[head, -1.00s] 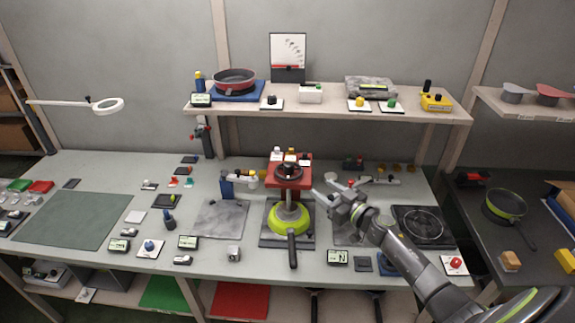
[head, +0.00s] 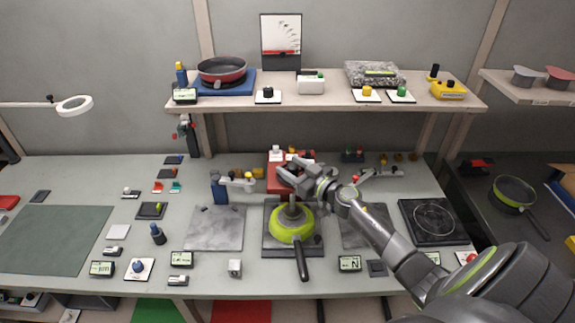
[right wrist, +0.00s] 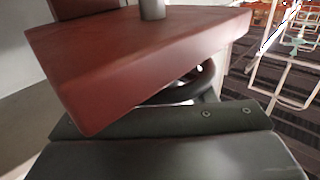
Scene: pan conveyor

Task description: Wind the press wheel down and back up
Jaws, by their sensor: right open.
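The red press (head: 276,184) stands at the back middle of the bench. Its dark wheel is mostly hidden behind my right gripper in the head view; a dark curved rim, likely the wheel, shows in the right wrist view (right wrist: 203,80), below the red press head (right wrist: 140,55). My right gripper (head: 284,174) is open at the wheel, with its fingers pointing left. I cannot tell whether the fingers touch the rim. A lime-green pan (head: 281,232) with a black handle sits under the press on a dark plate (head: 274,247). My left gripper is not in view.
A shelf (head: 330,104) above the bench carries a red pan (head: 222,70), a stone slab and several buttons. Grey plates lie on both sides of the press. A dark round burner (head: 434,221) is at right. A green mat (head: 55,238) lies at left.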

